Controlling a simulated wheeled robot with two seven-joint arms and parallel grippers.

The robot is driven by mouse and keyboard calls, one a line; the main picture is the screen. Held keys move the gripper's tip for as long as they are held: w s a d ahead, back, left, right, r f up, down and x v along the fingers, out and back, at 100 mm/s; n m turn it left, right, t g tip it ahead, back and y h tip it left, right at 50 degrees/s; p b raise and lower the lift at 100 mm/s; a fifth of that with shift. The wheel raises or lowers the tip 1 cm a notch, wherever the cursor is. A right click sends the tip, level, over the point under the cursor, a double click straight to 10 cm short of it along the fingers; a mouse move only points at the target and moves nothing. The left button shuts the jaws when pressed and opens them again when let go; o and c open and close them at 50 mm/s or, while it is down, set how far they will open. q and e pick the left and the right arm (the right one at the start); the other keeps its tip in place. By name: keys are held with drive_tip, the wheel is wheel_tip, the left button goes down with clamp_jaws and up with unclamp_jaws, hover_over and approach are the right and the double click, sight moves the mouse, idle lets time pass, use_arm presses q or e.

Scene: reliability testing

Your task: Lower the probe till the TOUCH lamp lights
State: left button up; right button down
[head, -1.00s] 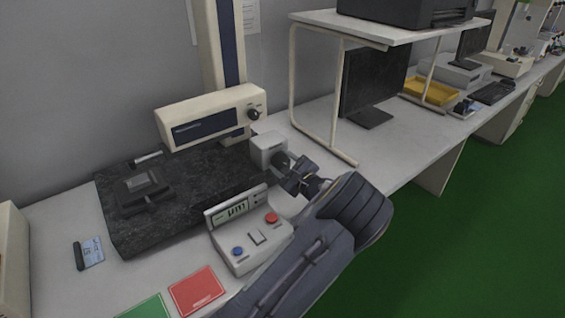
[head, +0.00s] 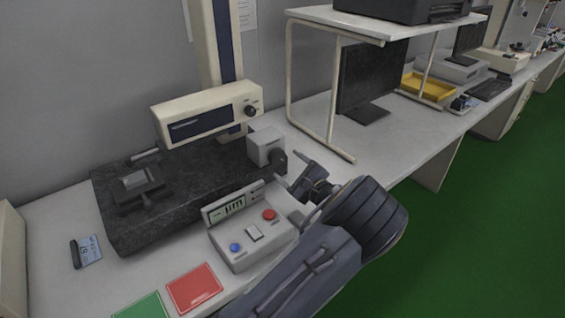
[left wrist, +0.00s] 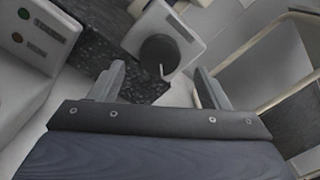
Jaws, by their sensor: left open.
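A cream measuring head (head: 207,113) is on a column over a black granite plate (head: 110,222). A thin probe (head: 146,155) shows below the head, beside a dark block (head: 137,186); I cannot tell whether they touch. A black knob (head: 278,160) is on a pale box (head: 264,146). My left gripper (head: 287,168) is open and empty, just right of the knob. In the left wrist view the knob (left wrist: 158,55) is ahead of and between the spread fingers, apart from them.
A console (head: 250,245) with a display, a blue button and a red button stands below the knob, close to my left arm. Red (head: 194,287) and green (head: 140,307) cards lie in front. A white riser (head: 290,75) and a monitor (head: 368,80) are to the right.

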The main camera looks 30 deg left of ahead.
use_arm(q)
drive_tip(key=v, duration=0.2)
drive_tip(key=shift+s+d, duration=0.1)
drive_tip(key=shift+d, duration=0.3)
idle(0.6)
